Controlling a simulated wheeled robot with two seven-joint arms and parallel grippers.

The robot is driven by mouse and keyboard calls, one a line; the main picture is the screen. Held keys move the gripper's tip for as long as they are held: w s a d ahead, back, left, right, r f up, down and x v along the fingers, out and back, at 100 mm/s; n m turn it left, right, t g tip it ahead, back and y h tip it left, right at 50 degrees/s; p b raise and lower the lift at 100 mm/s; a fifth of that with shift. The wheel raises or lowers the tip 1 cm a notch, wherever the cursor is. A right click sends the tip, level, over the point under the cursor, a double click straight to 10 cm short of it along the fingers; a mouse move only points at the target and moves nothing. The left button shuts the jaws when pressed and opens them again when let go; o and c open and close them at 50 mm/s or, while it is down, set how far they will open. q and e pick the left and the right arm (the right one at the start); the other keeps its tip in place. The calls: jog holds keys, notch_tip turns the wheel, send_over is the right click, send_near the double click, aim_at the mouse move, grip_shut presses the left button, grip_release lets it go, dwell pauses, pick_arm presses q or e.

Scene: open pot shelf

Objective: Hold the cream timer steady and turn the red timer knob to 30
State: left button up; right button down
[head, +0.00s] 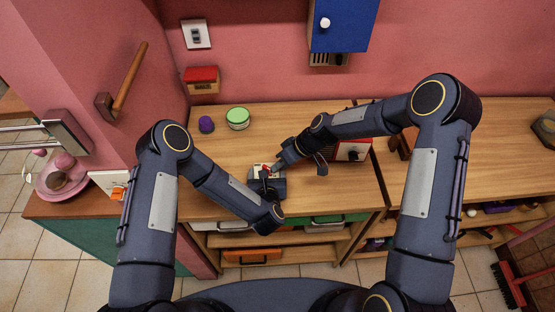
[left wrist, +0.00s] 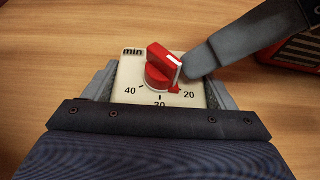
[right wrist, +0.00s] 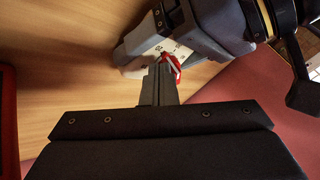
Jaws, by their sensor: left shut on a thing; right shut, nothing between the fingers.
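The cream timer (left wrist: 132,72) lies on the wooden counter, its face marked "min", 40, 30 and 20. It also shows in the head view (head: 258,168). My left gripper (left wrist: 160,88) is shut on the timer, one finger on each side. The red knob (left wrist: 158,72) sits on the face; its small red tip is close to the 20 mark. My right gripper (right wrist: 163,72) is shut with nothing between its fingers. Its tips are beside the knob and seem to touch it, though contact is not certain. In the right wrist view the fingers partly hide the knob (right wrist: 174,64).
A blue cabinet (head: 343,25) hangs above.

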jog(key=shift+s+a+m+t, duration=0.1)
jog(key=shift+s+m+t, duration=0.5)
jog(key=shift+m, duration=0.5)
jog(key=shift+s+a, duration=0.3)
jog(key=shift+s, duration=0.25)
jog(key=shift+w, duration=0.1)
dwell(0.5)
